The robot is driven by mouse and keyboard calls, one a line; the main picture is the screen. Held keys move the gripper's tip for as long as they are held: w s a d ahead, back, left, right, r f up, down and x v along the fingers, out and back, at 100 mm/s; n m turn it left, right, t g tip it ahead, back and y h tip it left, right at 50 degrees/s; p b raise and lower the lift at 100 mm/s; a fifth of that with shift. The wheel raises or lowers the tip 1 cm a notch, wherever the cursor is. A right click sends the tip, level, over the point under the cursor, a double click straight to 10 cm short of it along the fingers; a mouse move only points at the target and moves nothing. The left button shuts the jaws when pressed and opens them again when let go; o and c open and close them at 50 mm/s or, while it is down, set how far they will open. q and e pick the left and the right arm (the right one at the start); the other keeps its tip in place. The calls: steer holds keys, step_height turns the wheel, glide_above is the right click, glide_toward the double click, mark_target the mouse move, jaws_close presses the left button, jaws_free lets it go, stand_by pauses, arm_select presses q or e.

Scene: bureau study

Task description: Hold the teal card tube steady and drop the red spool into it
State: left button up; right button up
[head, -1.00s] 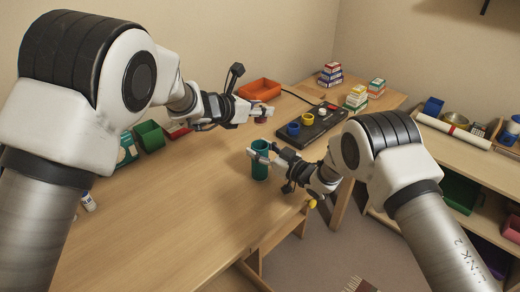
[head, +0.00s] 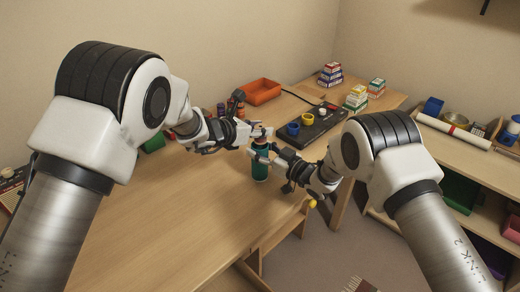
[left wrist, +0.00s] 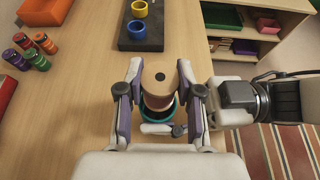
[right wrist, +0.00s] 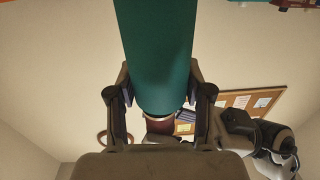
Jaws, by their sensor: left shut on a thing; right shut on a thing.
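The teal card tube (head: 260,173) stands upright near the table's front edge; it also fills the upper middle of the right wrist view (right wrist: 155,50). My right gripper (head: 258,155) is shut around its upper part. My left gripper (head: 264,132) is shut on the red spool (left wrist: 158,82), directly over the tube's mouth. The spool's pale wooden top with a dark centre hole faces the left wrist camera. Its red middle shows beyond the tube's rim in the right wrist view (right wrist: 160,124). I cannot tell whether its lower end is inside the mouth.
A dark board (head: 320,125) with blue and yellow rings lies behind the tube to the right. An orange tray (head: 262,91) sits at the back. Several small coloured bottles (left wrist: 27,50) stand left in the left wrist view.

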arm_select(q)
steer(key=o, duration=1)
steer(key=v, duration=1.2)
steer(key=shift+f, duration=0.1)
arm_select(e)
steer(key=o, duration=1.2)
steer(key=shift+o, duration=0.2)
